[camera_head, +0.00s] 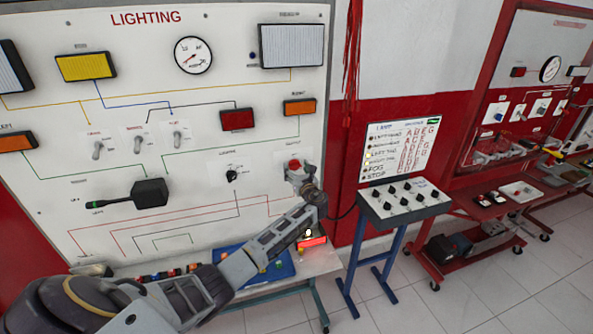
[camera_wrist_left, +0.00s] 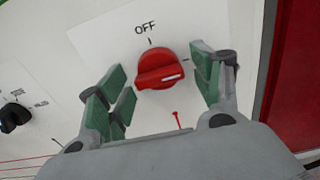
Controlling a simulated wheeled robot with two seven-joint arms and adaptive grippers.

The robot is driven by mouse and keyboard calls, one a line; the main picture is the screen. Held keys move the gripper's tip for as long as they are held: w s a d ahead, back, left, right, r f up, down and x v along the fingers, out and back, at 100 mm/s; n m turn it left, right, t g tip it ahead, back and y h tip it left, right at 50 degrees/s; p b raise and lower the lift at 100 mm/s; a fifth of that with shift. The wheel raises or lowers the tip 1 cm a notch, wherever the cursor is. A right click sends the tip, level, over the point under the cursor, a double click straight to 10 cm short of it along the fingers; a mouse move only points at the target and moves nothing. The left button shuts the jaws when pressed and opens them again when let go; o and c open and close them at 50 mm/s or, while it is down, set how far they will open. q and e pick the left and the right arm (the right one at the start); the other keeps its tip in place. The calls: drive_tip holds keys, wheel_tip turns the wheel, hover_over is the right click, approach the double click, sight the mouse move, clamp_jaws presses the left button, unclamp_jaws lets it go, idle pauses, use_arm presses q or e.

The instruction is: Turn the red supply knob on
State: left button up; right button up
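The red supply knob (camera_head: 294,164) is on the lower right of the white LIGHTING panel (camera_head: 110,60). In the left wrist view the knob (camera_wrist_left: 158,68) shows whole, with the word OFF above it and a white mark on its grip bar lying roughly sideways towards the right. My left gripper (camera_wrist_left: 160,85) is open, with green-padded fingers to the left and right of the knob and gaps visible on both sides. In the head view my left gripper (camera_head: 300,176) is at the knob and partly covers it. My right gripper is not in view.
A black rotary knob (camera_head: 232,175) is left of the red one on the panel. A blue tray (camera_head: 260,270) lies on the bench below my left arm. A stand with a black-knob box (camera_head: 404,200) is to the right. Red cords (camera_head: 352,45) hang beside the panel.

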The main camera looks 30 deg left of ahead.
use_arm(q)
drive_tip(key=v, duration=1.2)
idle(0.6)
idle(0.4)
